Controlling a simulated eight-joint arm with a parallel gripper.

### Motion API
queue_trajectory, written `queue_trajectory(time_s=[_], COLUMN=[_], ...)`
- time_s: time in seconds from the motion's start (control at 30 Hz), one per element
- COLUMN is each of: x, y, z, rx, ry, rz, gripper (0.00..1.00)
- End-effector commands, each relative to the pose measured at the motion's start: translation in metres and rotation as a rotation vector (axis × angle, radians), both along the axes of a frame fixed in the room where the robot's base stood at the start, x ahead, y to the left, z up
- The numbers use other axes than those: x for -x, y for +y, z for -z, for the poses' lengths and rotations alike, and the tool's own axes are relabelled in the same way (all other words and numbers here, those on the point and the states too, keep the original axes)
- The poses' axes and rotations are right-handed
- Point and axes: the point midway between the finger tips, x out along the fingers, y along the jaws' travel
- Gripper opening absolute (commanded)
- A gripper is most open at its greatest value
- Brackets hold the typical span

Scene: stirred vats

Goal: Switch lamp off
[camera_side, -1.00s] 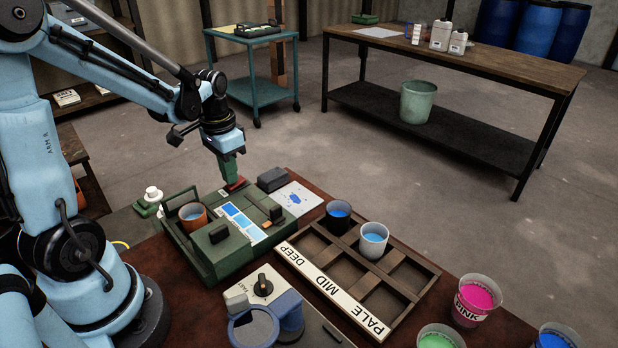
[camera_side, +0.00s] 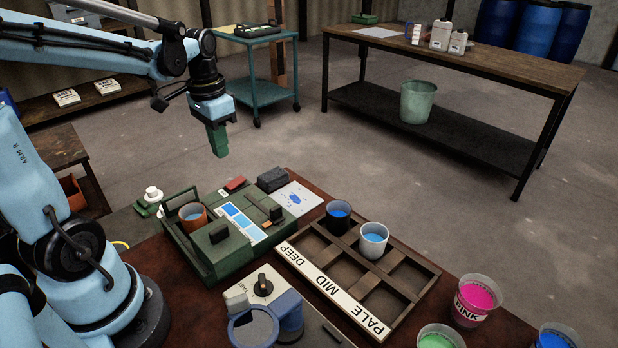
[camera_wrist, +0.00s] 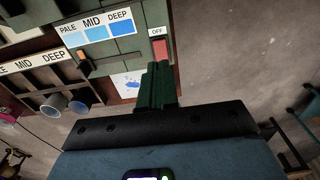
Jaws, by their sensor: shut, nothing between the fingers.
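The green lamp box (camera_side: 207,254) stands on the table with a strip of blue swatches (camera_side: 240,222). Its red switch (camera_side: 235,183) is at the back edge. In the wrist view the red switch (camera_wrist: 162,50) shows beside a white OFF label (camera_wrist: 157,31), and the swatch strip (camera_wrist: 97,33) is marked PALE, MID and DEEP. My gripper (camera_side: 220,153) is shut and empty, raised above and behind the box, apart from the switch. Its green fingers (camera_wrist: 158,85) overlap the switch's lower end in the wrist view. I cannot tell whether the lamp is lit.
An orange-brown cup of blue liquid (camera_side: 193,216) sits in the box. A wooden rack (camera_side: 345,262) to the right holds two cups. A dial unit (camera_side: 263,287) and a pink pot (camera_side: 474,300) are nearer the front. The air around my gripper is clear.

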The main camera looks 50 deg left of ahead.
Motion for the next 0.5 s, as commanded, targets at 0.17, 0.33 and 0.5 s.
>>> queue_trajectory(time_s=[0.17, 0.33, 0.5], x=[0.005, 0.009, 0.011], y=[0.0, 0.0, 0.0], z=[-0.028, -0.05, -0.062], rx=[0.0, 0.0, 0.0], ry=[0.0, 0.0, 0.0], rz=[-0.001, 0.0, 0.001], gripper=[0.0, 0.0, 0.0])
